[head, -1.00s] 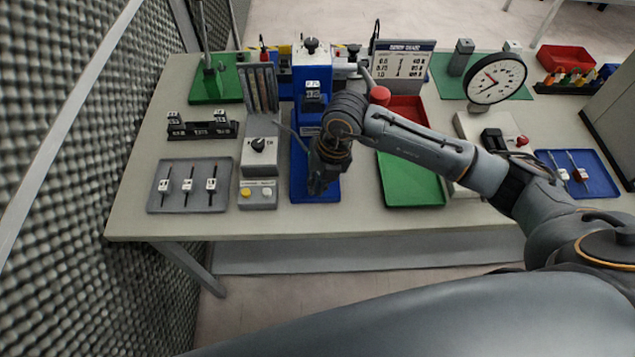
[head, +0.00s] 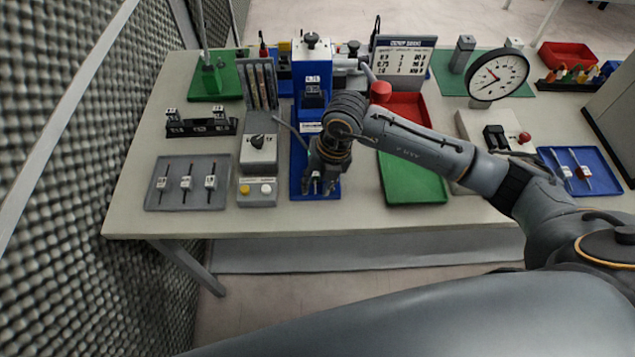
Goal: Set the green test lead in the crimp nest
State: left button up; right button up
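My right gripper (head: 321,186) hangs over the front of the blue press base (head: 300,190), pointing down. A small pale-green spot shows at its fingers. I cannot tell whether this is the green test lead, or whether the fingers are closed on it. The blue press (head: 312,65) stands behind the gripper. The crimp nest cannot be made out clearly; my wrist hides part of the press front. Three leads with white tags (head: 186,182) lie on the grey tray (head: 155,201) at left. My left gripper is out of view.
Left of the press are a dial box (head: 259,150) and a button box (head: 245,200). A green tray (head: 415,185) and a red tray (head: 410,105) lie to the right. A round gauge (head: 497,75) and a blue tray (head: 600,183) with leads are further right.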

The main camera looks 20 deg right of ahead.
jog(key=shift+r, duration=0.1)
jog(key=v, duration=1.1)
jog(key=shift+r, duration=0.4)
jog(key=shift+s, duration=0.1)
